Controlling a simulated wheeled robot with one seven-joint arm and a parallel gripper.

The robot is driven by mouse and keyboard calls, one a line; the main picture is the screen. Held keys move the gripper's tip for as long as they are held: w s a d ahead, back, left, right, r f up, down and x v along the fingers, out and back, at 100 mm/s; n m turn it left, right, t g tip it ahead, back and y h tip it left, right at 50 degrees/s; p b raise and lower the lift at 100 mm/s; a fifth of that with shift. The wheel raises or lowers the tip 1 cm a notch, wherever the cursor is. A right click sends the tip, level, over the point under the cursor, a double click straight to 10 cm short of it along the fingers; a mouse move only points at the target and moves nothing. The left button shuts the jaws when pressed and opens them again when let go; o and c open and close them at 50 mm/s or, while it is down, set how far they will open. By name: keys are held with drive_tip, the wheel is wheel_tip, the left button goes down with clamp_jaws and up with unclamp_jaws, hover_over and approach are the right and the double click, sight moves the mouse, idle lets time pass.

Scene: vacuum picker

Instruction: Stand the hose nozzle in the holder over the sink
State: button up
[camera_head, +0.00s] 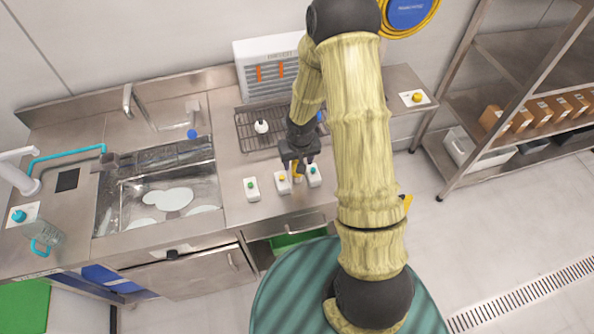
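My gripper (298,166) points down over the steel counter right of the sink (155,200), above a row of small white blocks. A small yellow piece shows at its fingertips; I cannot tell whether it is held or part of the gripper, nor whether the fingers are open. A light-blue hose (68,155) runs along the counter left of the sink to a grey fitting (110,160) at the sink's back-left corner. I cannot tell whether this fitting is the nozzle or the holder. The sink contains several pale plates.
White blocks with green (251,189) and yellow (282,183) tops stand on the counter. Behind them is a wire rack (258,138) with a white object (261,127). A faucet (128,98) rises behind the sink. A clear jug (48,232) stands at left.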

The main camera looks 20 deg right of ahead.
drive_tip(key=shift+w+a+f, duration=0.1)
drive_tip(key=shift+w+f, duration=0.05)
drive_tip(key=shift+f, duration=0.85)
drive_tip(key=shift+w+a+f, duration=0.1)
drive_tip(key=shift+w+f, duration=0.05)
drive_tip(key=shift+f, duration=0.8)
clamp_jaws()
